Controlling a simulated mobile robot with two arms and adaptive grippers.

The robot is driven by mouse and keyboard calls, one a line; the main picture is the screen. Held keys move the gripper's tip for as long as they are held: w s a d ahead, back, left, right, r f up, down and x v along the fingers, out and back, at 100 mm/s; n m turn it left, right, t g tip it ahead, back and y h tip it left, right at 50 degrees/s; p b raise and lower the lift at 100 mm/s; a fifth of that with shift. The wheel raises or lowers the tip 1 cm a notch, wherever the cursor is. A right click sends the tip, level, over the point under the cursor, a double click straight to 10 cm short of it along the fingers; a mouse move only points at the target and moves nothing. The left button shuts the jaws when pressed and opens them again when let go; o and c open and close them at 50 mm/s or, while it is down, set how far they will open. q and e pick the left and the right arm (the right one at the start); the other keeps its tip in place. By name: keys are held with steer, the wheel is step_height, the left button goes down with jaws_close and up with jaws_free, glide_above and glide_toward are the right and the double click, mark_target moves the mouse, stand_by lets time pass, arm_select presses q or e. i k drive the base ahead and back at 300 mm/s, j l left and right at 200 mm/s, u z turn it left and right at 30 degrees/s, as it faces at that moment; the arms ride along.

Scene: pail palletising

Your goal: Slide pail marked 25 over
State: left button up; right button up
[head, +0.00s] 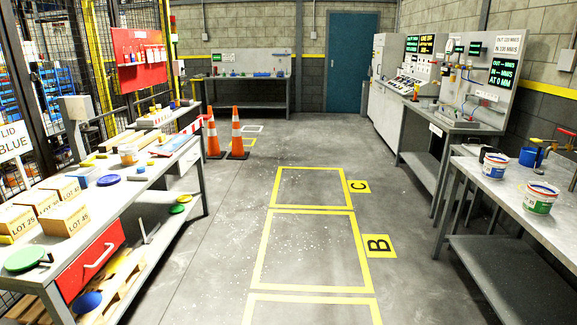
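Two small pails stand upright on the grey bench (549,222) at the right. The farther pail (494,166) is white with red and blue on its side. The nearer pail (540,198) has a green, red and white side and a bluish top. I cannot read a number 25 on either one. Neither of my grippers is in view.
A blue mug (530,157) stands behind the pails, beside red-handled hardware (566,138). The left bench (128,190) holds lot boxes (63,218) and discs. Yellow floor squares (312,250), marked B and C, lie empty. Orange cones (237,135) stand farther back.

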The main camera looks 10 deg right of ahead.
mark_target(495, 167)
steer(key=i+j+z, duration=0.1)
steer(key=i+z, duration=0.15)
steer(key=i, duration=0.3)
steer(key=i+j+z, duration=0.3)
steer(key=i, duration=0.25)
steer(key=i+j+z, duration=0.25)
steer(key=i, duration=0.25)
